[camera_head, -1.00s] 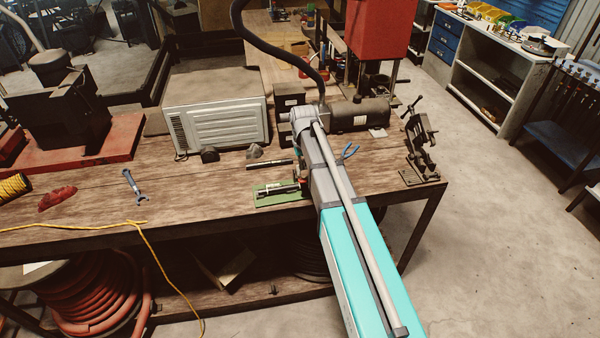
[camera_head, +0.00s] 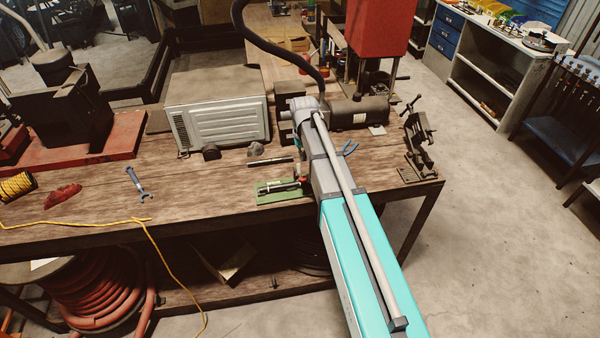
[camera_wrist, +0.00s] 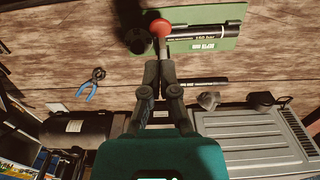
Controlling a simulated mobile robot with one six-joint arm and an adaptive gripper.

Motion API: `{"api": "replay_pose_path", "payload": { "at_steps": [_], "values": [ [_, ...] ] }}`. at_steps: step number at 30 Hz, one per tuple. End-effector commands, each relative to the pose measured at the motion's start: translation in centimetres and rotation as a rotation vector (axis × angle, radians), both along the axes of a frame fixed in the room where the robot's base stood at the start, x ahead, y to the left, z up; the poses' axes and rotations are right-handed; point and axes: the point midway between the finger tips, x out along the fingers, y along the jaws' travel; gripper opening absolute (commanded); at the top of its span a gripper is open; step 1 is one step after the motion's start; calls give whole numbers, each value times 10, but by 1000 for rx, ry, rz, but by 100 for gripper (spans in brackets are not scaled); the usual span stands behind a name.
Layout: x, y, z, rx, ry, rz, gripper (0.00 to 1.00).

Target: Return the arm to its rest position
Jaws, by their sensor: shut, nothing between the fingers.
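My arm (camera_head: 360,245) reaches from the lower right of the head view over the workbench. The green plate also shows on the bench, left of my arm, in the head view (camera_head: 268,198).
Blue-handled pliers (camera_wrist: 92,83) lie on the bench near my gripper. A grey boxy machine (camera_head: 215,120) and a dark cylinder tank (camera_head: 355,113) stand behind. A vise (camera_head: 417,150) stands at the right corner. A wrench (camera_head: 135,182) lies left.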

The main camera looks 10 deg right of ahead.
Motion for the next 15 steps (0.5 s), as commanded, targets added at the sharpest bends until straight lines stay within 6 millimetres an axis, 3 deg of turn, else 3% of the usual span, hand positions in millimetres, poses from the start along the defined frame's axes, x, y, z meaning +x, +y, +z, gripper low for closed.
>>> {"api": "replay_pose_path", "payload": {
  "at_steps": [8, 15],
  "values": [
    [-16, 0, -12, 0, 0, 0, 0],
    [-67, -2, -48, 0, 0, -2, 0]
  ]
}}
